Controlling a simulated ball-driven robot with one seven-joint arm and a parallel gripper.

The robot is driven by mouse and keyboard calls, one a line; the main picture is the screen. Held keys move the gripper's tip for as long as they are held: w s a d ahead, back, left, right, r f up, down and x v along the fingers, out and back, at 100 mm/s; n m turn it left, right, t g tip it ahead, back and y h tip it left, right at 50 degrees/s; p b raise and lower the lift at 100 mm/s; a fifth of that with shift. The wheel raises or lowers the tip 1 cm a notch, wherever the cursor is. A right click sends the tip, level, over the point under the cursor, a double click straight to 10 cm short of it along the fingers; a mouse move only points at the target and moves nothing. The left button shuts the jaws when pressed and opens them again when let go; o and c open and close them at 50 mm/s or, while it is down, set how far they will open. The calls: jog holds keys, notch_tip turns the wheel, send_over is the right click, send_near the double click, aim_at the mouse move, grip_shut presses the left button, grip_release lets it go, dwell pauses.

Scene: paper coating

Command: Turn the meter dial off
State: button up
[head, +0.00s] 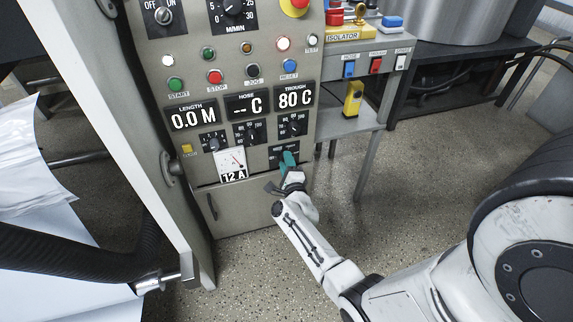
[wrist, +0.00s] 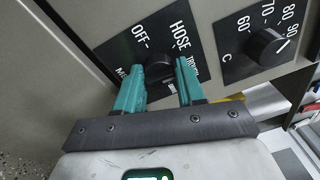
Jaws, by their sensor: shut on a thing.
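The meter dial (wrist: 165,54) is a black round knob on a black plate marked OFF, HOSE and other partly hidden words. It sits low on the right of the grey control panel. My gripper (wrist: 169,74) has its two teal fingers on either side of the knob and is shut on it in the wrist view. The fingers hide part of the knob, and I cannot tell where its pointer stands. In the head view my gripper (head: 289,160) covers much of the dial's plate (head: 275,159).
A C dial (wrist: 267,47) sits beside the meter dial in the wrist view. An ammeter reading 12 A (head: 231,163) is left of my gripper in the head view. A grey side table (head: 340,122) stands to the right. Open floor lies below the panel.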

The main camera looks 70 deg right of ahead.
jog(key=shift+s+d+f+n+t+y+b, duration=0.15)
jog(key=shift+n+t+b, duration=0.25)
jog(key=shift+n, duration=2.95)
jog(key=shift+a+f+n+t+y+b, duration=0.1)
jog(key=shift+f+n+t+y+b, duration=0.25)
jog(key=shift+n, duration=2.95)
jog(key=shift+s+d+n+t+b, duration=0.1)
jog(key=shift+n+t+b, duration=0.3)
jog(key=shift+n, duration=3.25)
jog(key=o, duration=1)
jog(key=shift+r, duration=0.15)
jog(key=r+p+v, duration=0.1)
jog(key=p+v, duration=0.3)
jog(key=v, duration=0.6)
jog(key=shift+s+a+f, duration=0.2)
jog(key=shift+a+f, duration=0.15)
jog(key=shift+f, duration=0.1)
